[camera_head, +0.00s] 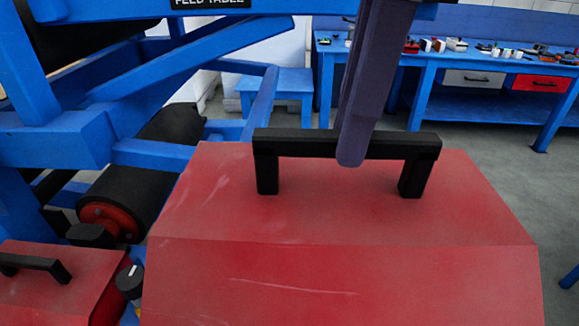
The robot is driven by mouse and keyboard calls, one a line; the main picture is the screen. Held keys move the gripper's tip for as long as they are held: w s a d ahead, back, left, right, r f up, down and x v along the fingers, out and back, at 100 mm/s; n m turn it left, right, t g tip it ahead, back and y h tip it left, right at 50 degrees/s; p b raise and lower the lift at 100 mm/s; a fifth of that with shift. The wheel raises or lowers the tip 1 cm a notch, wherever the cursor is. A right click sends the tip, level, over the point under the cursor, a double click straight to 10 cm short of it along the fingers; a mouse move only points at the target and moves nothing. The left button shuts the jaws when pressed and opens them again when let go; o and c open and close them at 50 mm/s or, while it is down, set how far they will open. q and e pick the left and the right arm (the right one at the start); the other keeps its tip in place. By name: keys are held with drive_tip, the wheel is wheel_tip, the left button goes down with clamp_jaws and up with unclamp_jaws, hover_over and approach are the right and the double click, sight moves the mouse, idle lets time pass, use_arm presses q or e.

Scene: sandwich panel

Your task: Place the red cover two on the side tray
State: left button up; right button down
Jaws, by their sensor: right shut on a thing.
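A large red cover (340,270) with a sloped front fills the lower middle of the view. A black bar handle (300,143) stands on its top. My right gripper (352,150) comes down from above and is shut on this handle, right of its middle. One finger shows in front of the bar; the other is hidden behind it. Whether the cover is lifted or resting cannot be told, as its lower edge is cut off. I cannot pick out a side tray. My left gripper is not in view.
A second red cover (60,280) with a black handle sits at lower left. A blue machine frame (150,80) with a black roller (150,165) stands close on the left. A blue workbench (430,68) with small items is at the back right. Grey floor (490,170) lies open on the right.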

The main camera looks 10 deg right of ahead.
wheel_tip(320, 180, down, 18)
drive_tip(key=shift+r+b, duration=0.15)
drive_tip(key=shift+b, duration=0.3)
drive_tip(key=c, duration=0.8)
unclamp_jaws()
